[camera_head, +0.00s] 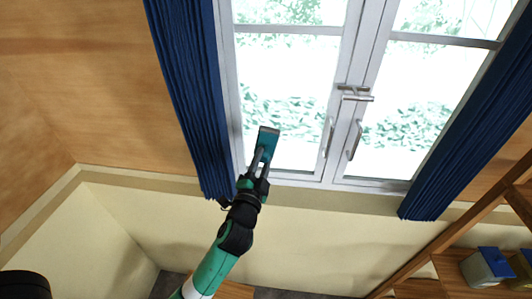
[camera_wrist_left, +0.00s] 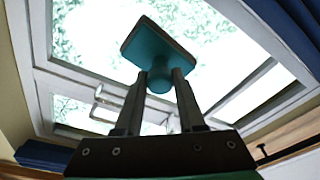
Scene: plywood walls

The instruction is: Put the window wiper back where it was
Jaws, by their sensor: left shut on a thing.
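The window wiper (camera_head: 268,138) is teal with a flat rectangular head. In the head view it shows in front of the lower part of the left window pane. My left gripper (camera_head: 262,166) is shut on its handle. In the left wrist view the wiper (camera_wrist_left: 158,45) stands out beyond the fingers of my left gripper (camera_wrist_left: 160,82), with its handle between them. I cannot tell whether the head touches the glass. My right gripper is not in view.
The white-framed window (camera_head: 336,140) has metal handles in the middle. Blue curtains hang at its left (camera_head: 190,90) and right (camera_head: 465,130). A wooden shelf (camera_head: 440,262) at the lower right holds a blue-and-white container (camera_head: 487,267). A ledge (camera_head: 130,177) runs along the wall.

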